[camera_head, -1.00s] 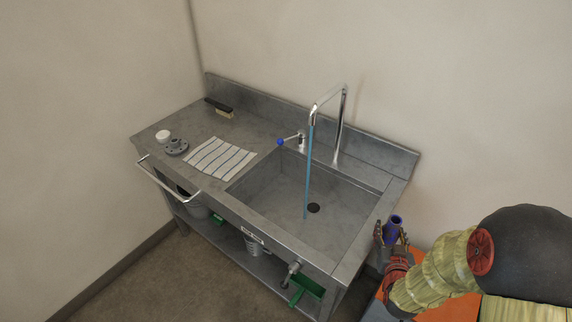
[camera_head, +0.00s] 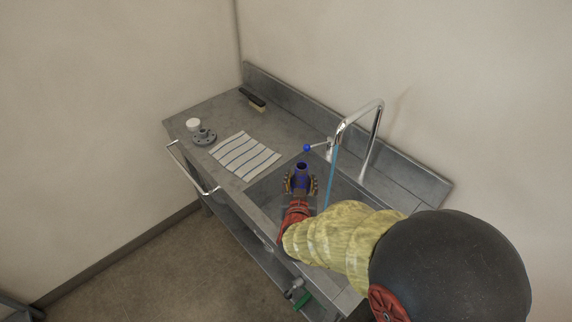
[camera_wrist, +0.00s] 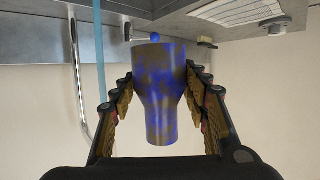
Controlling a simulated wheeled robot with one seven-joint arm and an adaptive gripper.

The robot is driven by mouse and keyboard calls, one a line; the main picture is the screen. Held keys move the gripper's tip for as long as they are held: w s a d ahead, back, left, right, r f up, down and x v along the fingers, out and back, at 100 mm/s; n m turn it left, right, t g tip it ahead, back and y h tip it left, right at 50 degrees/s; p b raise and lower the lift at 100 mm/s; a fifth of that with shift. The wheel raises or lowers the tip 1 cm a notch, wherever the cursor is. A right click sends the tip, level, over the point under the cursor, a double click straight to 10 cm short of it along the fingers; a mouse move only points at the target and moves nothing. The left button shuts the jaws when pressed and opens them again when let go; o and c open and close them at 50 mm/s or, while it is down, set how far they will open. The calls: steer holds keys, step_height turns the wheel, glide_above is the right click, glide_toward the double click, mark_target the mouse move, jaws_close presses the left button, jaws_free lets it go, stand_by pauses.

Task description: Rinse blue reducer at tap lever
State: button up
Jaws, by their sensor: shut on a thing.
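The blue reducer (camera_head: 301,170) is held upright in my gripper (camera_head: 300,185), over the left part of the sink basin. In the wrist view the reducer (camera_wrist: 158,88) shows brown dirt patches over its blue surface, with a finger on each side. My gripper is shut on it. The tap lever (camera_head: 316,146) has a blue knob and stands behind the reducer. Blue water (camera_head: 331,172) runs down from the curved spout (camera_head: 362,112), just right of the reducer and apart from it. My arm hides much of the basin.
A striped cloth (camera_head: 245,156) lies on the counter left of the sink. A grey flange (camera_head: 204,137), a white round piece (camera_head: 193,124) and a brush (camera_head: 253,99) lie farther left. A rail (camera_head: 188,172) runs along the front edge.

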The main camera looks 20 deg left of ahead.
steer(key=s+a+r, duration=0.1)
steer(key=s+a, duration=0.1)
steer(key=a, duration=0.2)
steer(key=w+d+f+b, duration=0.2)
steer(key=w+d+b, duration=0.5)
steer(key=w+d, duration=0.2)
steer(key=shift+w+d+f+n, duration=0.25)
steer(key=shift+w+d+n, duration=0.1)
steer(key=shift+d, duration=0.25)
stand_by(0.3)
steer(key=shift+s+d, duration=0.1)
steer(key=shift+s, duration=0.05)
stand_by(0.5)
steer(key=shift+s+d, duration=0.3)
steer(key=shift+s, duration=0.05)
steer(key=shift+w+a, duration=0.15)
steer(key=shift+w+a, duration=0.3)
steer(key=shift+w, duration=0.05)
steer(key=shift+s+d, duration=0.15)
stand_by(0.3)
